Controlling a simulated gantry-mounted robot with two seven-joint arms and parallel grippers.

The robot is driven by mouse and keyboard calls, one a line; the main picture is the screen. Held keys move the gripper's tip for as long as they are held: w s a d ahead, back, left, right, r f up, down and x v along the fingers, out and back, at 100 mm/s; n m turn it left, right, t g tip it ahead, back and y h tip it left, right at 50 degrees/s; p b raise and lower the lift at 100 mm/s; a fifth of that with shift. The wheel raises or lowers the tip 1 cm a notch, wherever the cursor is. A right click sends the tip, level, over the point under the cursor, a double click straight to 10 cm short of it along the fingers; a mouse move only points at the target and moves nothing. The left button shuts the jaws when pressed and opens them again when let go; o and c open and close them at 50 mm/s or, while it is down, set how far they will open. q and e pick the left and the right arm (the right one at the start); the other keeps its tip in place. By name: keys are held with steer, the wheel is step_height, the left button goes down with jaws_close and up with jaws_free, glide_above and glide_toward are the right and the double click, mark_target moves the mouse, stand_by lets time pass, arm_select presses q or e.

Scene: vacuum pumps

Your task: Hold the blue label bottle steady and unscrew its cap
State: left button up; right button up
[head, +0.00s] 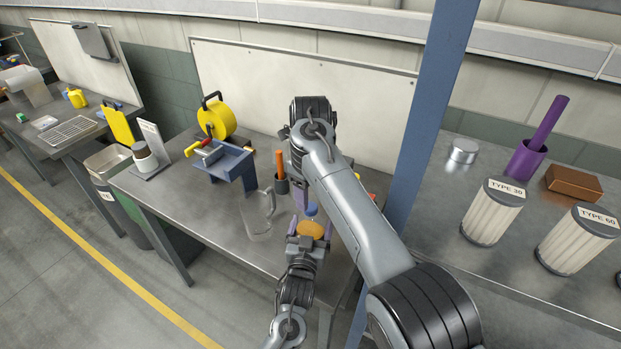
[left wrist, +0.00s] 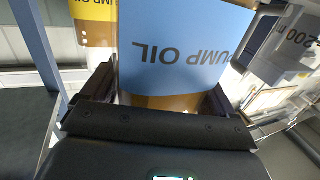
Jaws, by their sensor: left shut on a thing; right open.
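The blue label bottle (left wrist: 180,50) fills the middle of the left wrist view, with upside-down "PUMP OIL" lettering and an amber strip below the label. My left gripper (left wrist: 145,105) is shut on it, a dark finger on each side. In the head view the left gripper (head: 306,241) reaches in from the front, at the amber top of the bottle (head: 311,230).
A yellow label bottle (left wrist: 92,22) is beside the held one. A clear jug (head: 258,215) stands left of it. A blue stand (head: 232,165) and a yellow reel (head: 217,118) are farther left. A blue post (head: 432,110) rises on the right.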

mark_target(310, 206)
steer(key=shift+r+m, duration=0.25)
steer(key=shift+m, duration=0.45)
steer(key=shift+r+m, duration=0.4)
steer(key=shift+m, duration=0.1)
step_height(310, 206, up, 2)
steer(key=shift+r, duration=0.1)
steer(key=shift+w+f, duration=0.15)
steer(key=shift+f, duration=3.45)
jaws_close()
steer(key=n, duration=0.3)
steer(key=shift+o, duration=0.3)
jaws_free()
